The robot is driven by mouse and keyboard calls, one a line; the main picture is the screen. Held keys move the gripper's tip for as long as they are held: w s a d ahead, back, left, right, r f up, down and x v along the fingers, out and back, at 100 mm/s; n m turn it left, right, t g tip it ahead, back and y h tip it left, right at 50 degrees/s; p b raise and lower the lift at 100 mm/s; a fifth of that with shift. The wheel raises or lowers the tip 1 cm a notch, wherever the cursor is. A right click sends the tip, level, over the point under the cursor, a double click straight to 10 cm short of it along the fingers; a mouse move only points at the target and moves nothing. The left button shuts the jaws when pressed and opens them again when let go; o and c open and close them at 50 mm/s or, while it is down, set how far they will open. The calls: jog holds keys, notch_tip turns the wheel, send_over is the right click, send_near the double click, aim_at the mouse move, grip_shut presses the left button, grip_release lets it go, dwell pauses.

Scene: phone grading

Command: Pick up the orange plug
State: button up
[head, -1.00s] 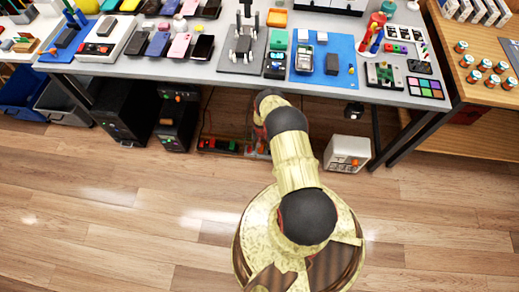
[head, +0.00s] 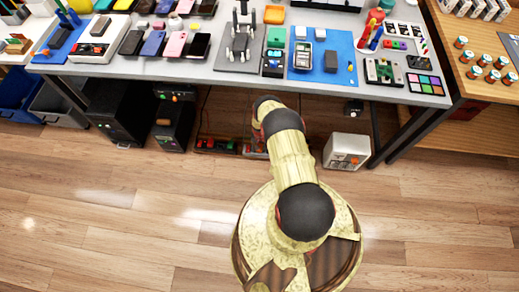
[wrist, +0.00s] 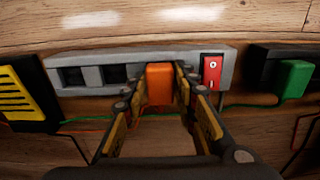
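The orange plug (wrist: 160,85) stands at the grey power strip (wrist: 215,54) in the middle of the wrist view. My gripper (wrist: 161,80) has one finger on each side of it, and the fingertips appear to press against its sides. I cannot tell whether the plug is seated in the strip or slightly raised. In the head view my arm reaches under the workbench and hides the gripper and the plug.
A red switch (wrist: 212,71) sits right of the plug on the strip. A green plug (wrist: 295,79) is further right, and a black box with yellow slats (wrist: 20,95) is left. The workbench (head: 205,72) overhangs; a white box (head: 347,150) stands right of my arm.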

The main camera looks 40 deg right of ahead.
jog(key=c, duration=0.6)
grip_shut()
